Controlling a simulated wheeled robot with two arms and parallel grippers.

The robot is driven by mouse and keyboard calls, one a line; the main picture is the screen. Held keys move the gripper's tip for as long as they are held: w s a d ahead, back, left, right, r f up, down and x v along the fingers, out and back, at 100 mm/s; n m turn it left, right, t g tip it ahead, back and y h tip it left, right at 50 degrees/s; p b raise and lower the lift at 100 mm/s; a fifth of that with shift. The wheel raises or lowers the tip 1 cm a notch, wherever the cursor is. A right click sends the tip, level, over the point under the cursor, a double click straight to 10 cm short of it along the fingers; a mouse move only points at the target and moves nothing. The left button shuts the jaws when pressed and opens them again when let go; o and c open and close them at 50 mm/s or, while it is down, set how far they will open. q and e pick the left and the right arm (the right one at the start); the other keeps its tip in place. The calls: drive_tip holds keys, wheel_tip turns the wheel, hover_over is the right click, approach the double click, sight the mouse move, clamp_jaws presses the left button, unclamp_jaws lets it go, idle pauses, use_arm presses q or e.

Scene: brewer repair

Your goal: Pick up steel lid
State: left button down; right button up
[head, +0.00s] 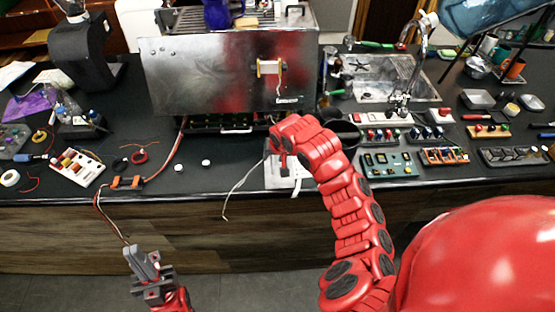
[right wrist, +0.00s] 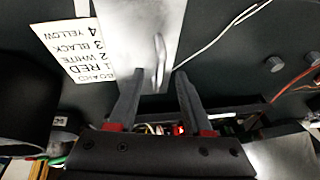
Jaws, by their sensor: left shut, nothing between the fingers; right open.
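The steel lid (right wrist: 125,20) is a pale metal plate with a raised handle (right wrist: 161,60) in the right wrist view. It lies on the dark counter, partly over a printed card (right wrist: 78,50). My right gripper (right wrist: 159,80) is open, one fingertip on each side of the handle's near end; I cannot tell whether they touch it. In the head view my right gripper (head: 283,155) is over the counter's front part, and my arm hides most of the lid. My left gripper (head: 149,272) is shut and empty, low in front of the counter.
The steel brewer (head: 210,75) stands behind my right gripper, with its dark open underside facing the counter's front. Circuit boards (head: 390,164) lie to the right, a small terminal board (head: 77,167) to the left.

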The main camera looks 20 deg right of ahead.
drive_tip(key=shift+x, duration=0.85)
clamp_jaws()
idle(0.8)
